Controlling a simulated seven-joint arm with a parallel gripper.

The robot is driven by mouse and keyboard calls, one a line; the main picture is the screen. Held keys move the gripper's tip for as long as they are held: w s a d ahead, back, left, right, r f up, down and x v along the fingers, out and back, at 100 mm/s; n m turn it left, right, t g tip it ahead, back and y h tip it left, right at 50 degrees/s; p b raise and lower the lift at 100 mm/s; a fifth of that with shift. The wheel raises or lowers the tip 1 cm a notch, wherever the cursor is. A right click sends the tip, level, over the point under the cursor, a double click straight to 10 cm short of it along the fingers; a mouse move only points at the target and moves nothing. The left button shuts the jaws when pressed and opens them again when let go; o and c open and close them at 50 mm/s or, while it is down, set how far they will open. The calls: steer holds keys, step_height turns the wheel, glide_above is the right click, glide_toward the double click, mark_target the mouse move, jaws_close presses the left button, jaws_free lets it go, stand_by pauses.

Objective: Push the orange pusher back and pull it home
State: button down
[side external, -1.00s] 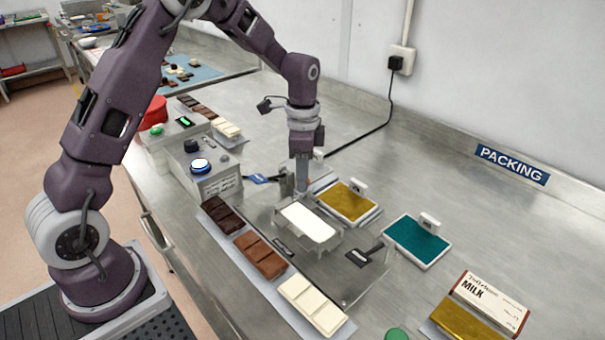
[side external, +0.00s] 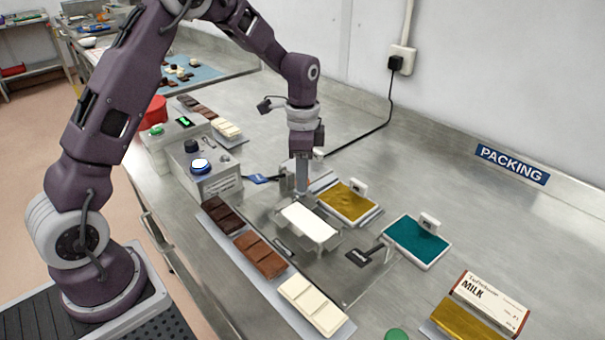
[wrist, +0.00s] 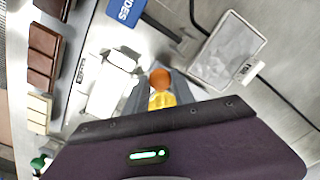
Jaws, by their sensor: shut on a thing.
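The orange pusher (wrist: 160,78) shows its round orange knob in the wrist view, with a yellow part (wrist: 161,99) just below it. My gripper (wrist: 158,98) is shut around the pusher there, its grey fingers on either side. In the side view my gripper (side external: 302,190) points straight down at the far end of the white block (side external: 308,222), and the pusher is hidden behind the fingers. The white block also shows in the wrist view (wrist: 108,92), left of the knob, on the metal fixture.
A gold pad (side external: 347,201) and a teal pad (side external: 415,240) lie right of the fixture. A strip with dark (side external: 222,215), brown (side external: 260,255) and white chocolate (side external: 313,302) runs along the front. A control box (side external: 203,175) with a blue button stands at left.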

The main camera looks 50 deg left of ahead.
steer(key=w, duration=0.9)
steer(key=shift+r, duration=0.1)
steer(key=c, duration=1.1)
jaws_free()
steer(key=shift+w, duration=0.1)
steer(key=shift+o, duration=0.2)
step_height(320, 180, up, 7)
